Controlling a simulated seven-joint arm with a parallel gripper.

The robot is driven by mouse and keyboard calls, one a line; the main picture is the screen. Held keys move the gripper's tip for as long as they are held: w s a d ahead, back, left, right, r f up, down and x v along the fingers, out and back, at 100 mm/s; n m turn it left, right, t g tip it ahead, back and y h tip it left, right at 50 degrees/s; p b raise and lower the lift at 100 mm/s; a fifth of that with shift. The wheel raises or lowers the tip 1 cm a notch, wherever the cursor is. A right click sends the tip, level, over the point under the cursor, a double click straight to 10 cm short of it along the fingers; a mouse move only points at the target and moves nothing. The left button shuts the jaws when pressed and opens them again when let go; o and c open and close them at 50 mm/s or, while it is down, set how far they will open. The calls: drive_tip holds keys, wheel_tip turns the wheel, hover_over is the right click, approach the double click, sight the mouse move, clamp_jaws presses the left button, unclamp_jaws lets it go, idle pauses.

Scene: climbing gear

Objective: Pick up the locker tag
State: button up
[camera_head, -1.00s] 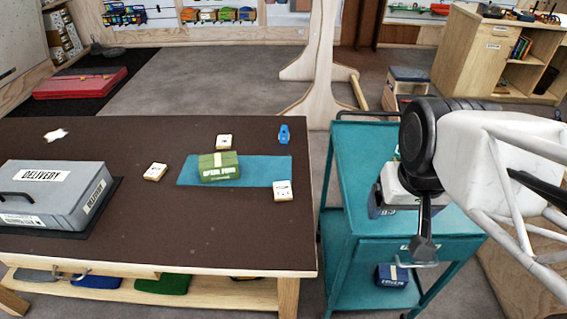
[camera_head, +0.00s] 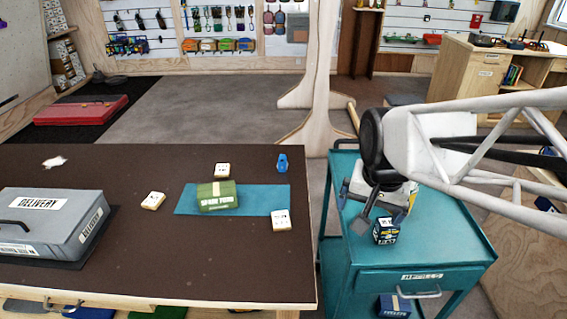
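I cannot tell for sure which thing is the locker tag. Three small pale blocks with dark marks lie on the dark table: a back block (camera_head: 222,170), a left block (camera_head: 153,200) and a right block (camera_head: 281,220) at the corner of the teal mat. A small blue item (camera_head: 282,163) stands near the table's back right corner. My gripper (camera_head: 351,208) is over the teal cart, right of the table, its fingers apart with nothing visible between them. It is apart from all the table items.
A green pack (camera_head: 217,196) sits on the teal mat (camera_head: 258,199). A grey delivery case (camera_head: 50,228) fills the table's left. The teal cart (camera_head: 415,252) holds a small dark box (camera_head: 386,231) and a pale box partly hidden by my gripper. The table's front middle is clear.

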drive_tip(key=w+a+f+m, duration=0.3)
drive_tip(key=w+a+f, duration=0.1)
drive_tip(key=w, duration=0.3)
drive_tip(key=w+a+f+m, duration=0.3)
drive_tip(key=w+a+f, duration=0.1)
drive_tip(key=w, duration=0.3)
drive_tip(key=m+g, duration=0.1)
drive_tip(key=m, duration=0.5)
approach(281, 219)
drive_tip(key=shift+w+d+f, duration=0.1)
drive_tip(key=shift+d+f, duration=0.05)
drive_tip(key=shift+f, duration=0.2)
drive_tip(key=shift+w+a+f+g, duration=0.15)
drive_tip(key=shift+a+f+g, duration=0.05)
drive_tip(key=shift+f+g, duration=0.1)
drive_tip(key=shift+f, duration=1.25)
drive_tip(key=shift+f, duration=0.1)
drive_tip(key=shift+w+f, duration=0.15)
drive_tip(key=shift+f, duration=1.1)
drive_tip(key=shift+w+f, duration=0.1)
drive_tip(key=shift+f, duration=1.15)
drive_tip(key=shift+c, duration=0.3)
